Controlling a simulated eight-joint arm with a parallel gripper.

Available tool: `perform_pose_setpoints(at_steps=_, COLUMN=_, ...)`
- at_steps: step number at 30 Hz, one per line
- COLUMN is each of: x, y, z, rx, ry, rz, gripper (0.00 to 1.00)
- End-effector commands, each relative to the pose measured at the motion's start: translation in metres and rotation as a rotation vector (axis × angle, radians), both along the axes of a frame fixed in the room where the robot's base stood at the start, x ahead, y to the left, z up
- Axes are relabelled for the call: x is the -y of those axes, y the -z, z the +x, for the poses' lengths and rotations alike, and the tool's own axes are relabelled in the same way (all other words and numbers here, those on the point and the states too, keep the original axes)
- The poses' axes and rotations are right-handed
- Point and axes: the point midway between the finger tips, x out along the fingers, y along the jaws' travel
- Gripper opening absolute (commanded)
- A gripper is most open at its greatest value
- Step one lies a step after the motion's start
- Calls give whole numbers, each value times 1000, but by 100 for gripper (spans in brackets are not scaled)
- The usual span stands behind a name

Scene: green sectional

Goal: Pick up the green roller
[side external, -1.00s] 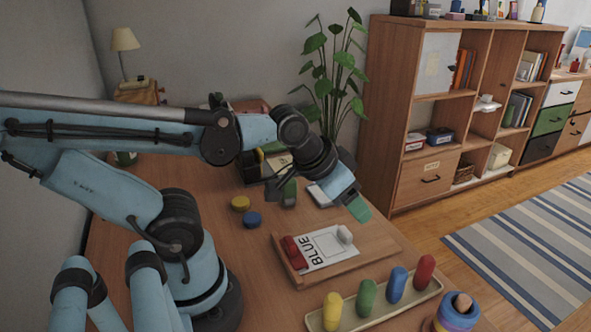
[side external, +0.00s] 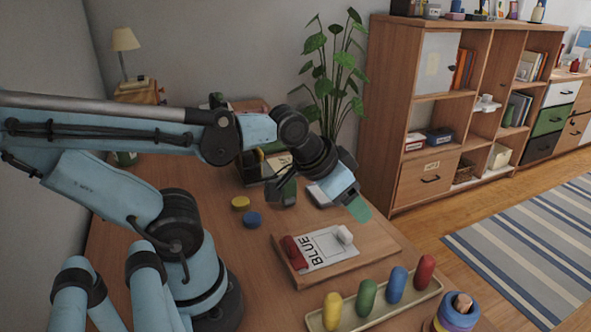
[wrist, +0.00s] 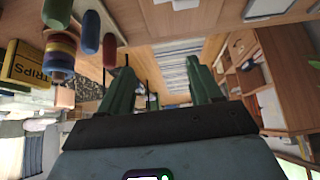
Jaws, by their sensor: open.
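The green roller (side external: 367,297) stands upright in a shallow tray (side external: 391,311), between a yellow roller (side external: 333,311) and a blue roller (side external: 397,284). In the wrist view a green roller (wrist: 57,13) shows at the top left, cut by the picture edge. My gripper (side external: 323,199) is over the back part of the table, well behind the tray and above it. Its two green fingers are spread apart with nothing between them. The open fingers also show in the wrist view (wrist: 161,82).
A red roller (side external: 425,274) stands at the tray's right end. Stacked rings (side external: 459,309) stand right of the tray. A wooden board (side external: 374,254) with a BLUE card (side external: 322,248) lies between gripper and tray. Yellow (side external: 240,203) and blue (side external: 252,220) discs lie left of it.

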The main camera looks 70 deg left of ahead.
Motion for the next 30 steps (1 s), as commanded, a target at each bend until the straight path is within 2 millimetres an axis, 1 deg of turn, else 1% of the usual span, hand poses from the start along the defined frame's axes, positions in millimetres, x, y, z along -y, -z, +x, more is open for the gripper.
perform_pose_setpoints(at_steps=3, x=0, y=0, z=0, rx=0, ry=0, rz=0, gripper=64)
perform_pose_setpoints(at_steps=5, x=0, y=0, z=0, rx=0, ry=0, rz=0, gripper=62)
perform_pose_setpoints(at_steps=11, x=0, y=0, z=0, rx=-1, ry=-1, rz=1, gripper=62)
perform_pose_setpoints(at_steps=13, x=-4, y=-1, z=1, rx=-10, ry=-5, rz=7, gripper=62)
perform_pose_setpoints(at_steps=15, x=-13, y=-3, z=3, rx=-34, ry=-13, rz=22, gripper=62)
perform_pose_setpoints(at_steps=17, x=-26, y=-6, z=6, rx=-70, ry=-23, rz=40, gripper=62)
perform_pose_setpoints(at_steps=20, x=-58, y=-11, z=11, rx=-162, ry=-39, rz=77, gripper=62)
perform_pose_setpoints(at_steps=21, x=-74, y=-13, z=12, rx=-204, ry=-45, rz=88, gripper=62)
perform_pose_setpoints(at_steps=23, x=-96, y=-15, z=12, rx=-270, ry=-49, rz=99, gripper=62)
perform_pose_setpoints(at_steps=25, x=-124, y=-16, z=10, rx=-345, ry=-49, rz=101, gripper=62)
perform_pose_setpoints(at_steps=27, x=-150, y=-17, z=6, rx=-417, ry=-45, rz=93, gripper=62)
perform_pose_setpoints(at_steps=30, x=-185, y=-16, z=-2, rx=-503, ry=-36, rz=68, gripper=62)
